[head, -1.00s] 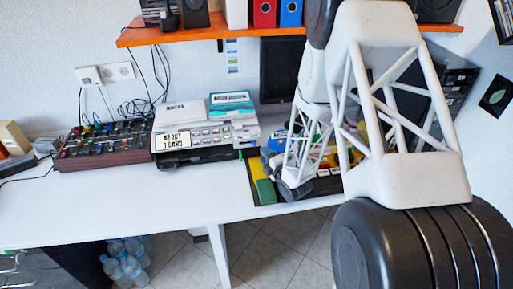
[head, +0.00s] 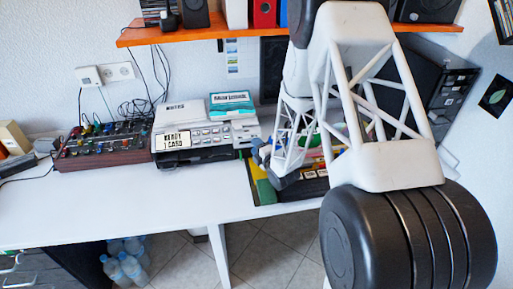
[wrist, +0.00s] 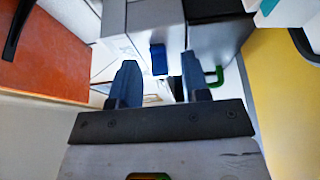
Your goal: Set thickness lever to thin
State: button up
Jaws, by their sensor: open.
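A white card printer (head: 205,140) stands on the white table, its display reading "READY 1 CARD". My gripper (head: 257,152) is just off the printer's right side in the head view. In the wrist view my gripper (wrist: 159,72) is open, with two dark blue fingers apart and nothing held. A small blue tab (wrist: 158,59) on the pale casing shows beyond and between the fingertips. A green bent lever (wrist: 214,76) sticks out just right of the right finger. I cannot tell which of these is the thickness lever, or its setting.
A control panel with coloured knobs (head: 103,145) stands left of the printer. A yellow surface (wrist: 290,100) fills the wrist view's right side, and an orange surface (wrist: 45,55) its left. An orange shelf (head: 215,32) hangs above. The table's front left is clear.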

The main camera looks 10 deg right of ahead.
aim_at(239, 143)
grip_shut()
jog(key=shift+a, duration=2.75)
grip_release()
jog(key=shift+s, duration=0.1)
jog(key=shift+s+d, duration=0.3)
jog(key=shift+s, duration=0.15)
jog(key=shift+v, duration=3.3)
